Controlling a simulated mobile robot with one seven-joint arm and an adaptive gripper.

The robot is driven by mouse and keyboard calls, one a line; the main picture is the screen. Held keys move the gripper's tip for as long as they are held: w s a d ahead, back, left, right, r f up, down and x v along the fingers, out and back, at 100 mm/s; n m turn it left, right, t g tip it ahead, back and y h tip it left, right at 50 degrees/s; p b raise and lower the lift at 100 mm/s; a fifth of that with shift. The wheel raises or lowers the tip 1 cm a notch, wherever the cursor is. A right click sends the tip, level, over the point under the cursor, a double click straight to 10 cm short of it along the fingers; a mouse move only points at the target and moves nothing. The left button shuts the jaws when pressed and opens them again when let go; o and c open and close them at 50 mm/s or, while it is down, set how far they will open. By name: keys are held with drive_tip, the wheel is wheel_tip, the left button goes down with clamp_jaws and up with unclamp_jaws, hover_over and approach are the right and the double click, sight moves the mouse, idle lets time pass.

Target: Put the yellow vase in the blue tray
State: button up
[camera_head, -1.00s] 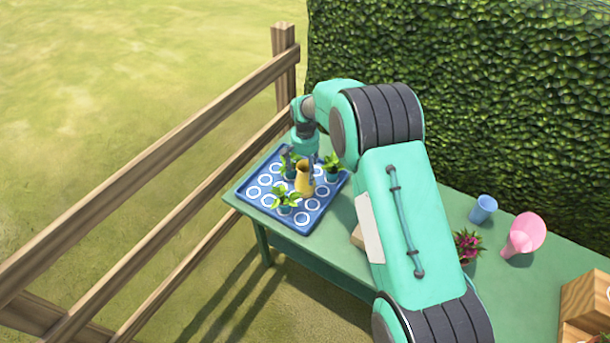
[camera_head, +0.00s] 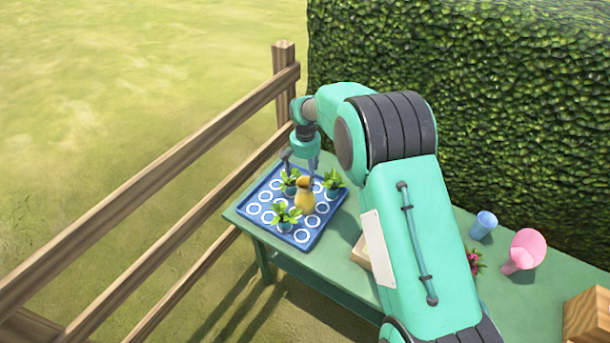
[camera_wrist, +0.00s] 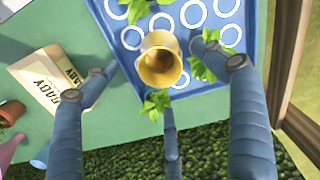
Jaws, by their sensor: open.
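The yellow vase (camera_head: 305,199) stands among potted plants on the blue tray (camera_head: 303,239); in the head view it looks slightly tilted. In the wrist view the yellow vase (camera_wrist: 160,66) shows its round mouth towards the camera, over the blue tray (camera_wrist: 262,30). My gripper (camera_head: 301,168) is open just above the vase. In the wrist view the fingers of my gripper (camera_wrist: 172,78) are spread around the vase, with gaps at the sides. The vase's base is hidden.
Small green plants (camera_head: 286,214) stand close around the vase. A blue cup (camera_head: 483,224), a pink watering can (camera_head: 524,250) and a wooden crate (camera_head: 588,315) are on the green table's right part. A wooden fence (camera_head: 190,165) runs along the left, and a hedge (camera_head: 470,90) is behind.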

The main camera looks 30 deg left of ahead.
idle(0.6)
drive_tip(key=s+d+r+m+t+y, duration=0.1)
drive_tip(key=s+d+r+m+t, duration=0.1)
drive_tip(key=d+r, duration=3.3)
drive_tip(key=s+d+r+m+t, duration=0.1)
drive_tip(key=s+d+r, duration=0.1)
drive_tip(key=s+d, duration=0.55)
drive_tip(key=s+d+r+t, duration=0.15)
drive_tip(key=s+d, duration=0.35)
drive_tip(key=d, duration=0.6)
drive_tip(key=s+d+f, duration=0.1)
drive_tip(key=s+d, duration=0.4)
drive_tip(key=s, duration=0.4)
drive_tip(key=s+d+f+m+t+h, duration=0.1)
drive_tip(key=s+d, duration=0.5)
drive_tip(key=s, duration=0.3)
drive_tip(key=shift+f+m, duration=0.2)
drive_tip(key=shift+m, duration=0.1)
